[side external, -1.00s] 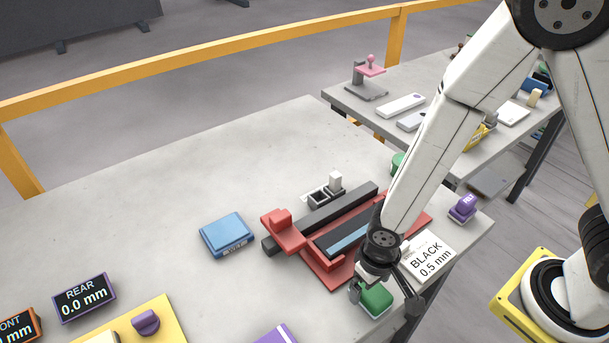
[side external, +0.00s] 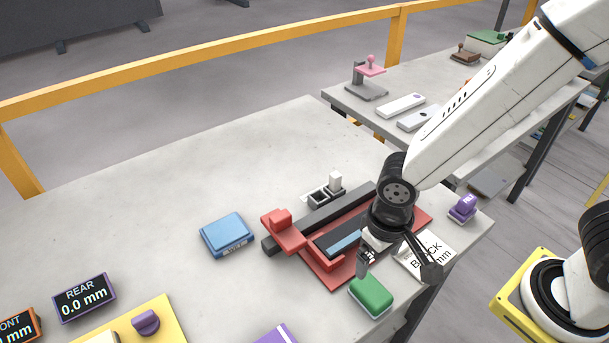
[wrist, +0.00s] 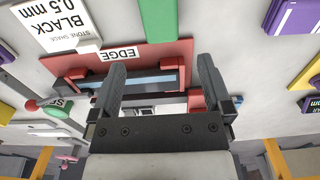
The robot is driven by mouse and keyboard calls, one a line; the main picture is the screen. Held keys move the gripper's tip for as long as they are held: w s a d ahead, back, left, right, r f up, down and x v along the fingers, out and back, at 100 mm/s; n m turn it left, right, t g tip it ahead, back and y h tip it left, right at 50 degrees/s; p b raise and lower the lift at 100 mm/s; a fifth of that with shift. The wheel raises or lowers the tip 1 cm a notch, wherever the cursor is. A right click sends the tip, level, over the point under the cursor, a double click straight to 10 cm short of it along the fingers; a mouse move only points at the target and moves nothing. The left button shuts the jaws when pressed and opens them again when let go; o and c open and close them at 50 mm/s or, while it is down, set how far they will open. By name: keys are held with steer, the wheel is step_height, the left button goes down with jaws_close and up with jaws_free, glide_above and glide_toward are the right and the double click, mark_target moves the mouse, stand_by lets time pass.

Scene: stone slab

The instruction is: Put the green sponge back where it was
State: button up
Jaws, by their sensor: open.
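The green sponge (side external: 372,293) lies flat on the stone slab, in front of the red fixture (side external: 322,272) and near the slab's front right edge. My gripper (side external: 397,268) is open and empty, above and behind the sponge and apart from it, over the near right part of the fixture. In the wrist view the sponge (wrist: 160,18) shows at the top, cut off by the frame, beyond the fingertips of my gripper (wrist: 160,68). The fixture's red plate with the EDGE label lies below the fingers.
A white card marked BLACK 0.5 mm (side external: 432,262) lies right of the fixture, partly hidden by my gripper. A purple block (side external: 463,209) stands behind it. A blue box (side external: 226,235) sits left of the fixture. The slab at the back left is clear.

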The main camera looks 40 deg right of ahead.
steer(key=shift+r, duration=0.4)
steer(key=shift+d, duration=0.1)
stand_by(0.3)
steer(key=w+d+r+t, duration=0.1)
steer(key=d, duration=0.6)
steer(key=w+d+r+t, duration=0.1)
steer(key=w+d+r, duration=0.1)
steer(key=d, duration=0.6)
steer(key=shift+w+t, duration=0.3)
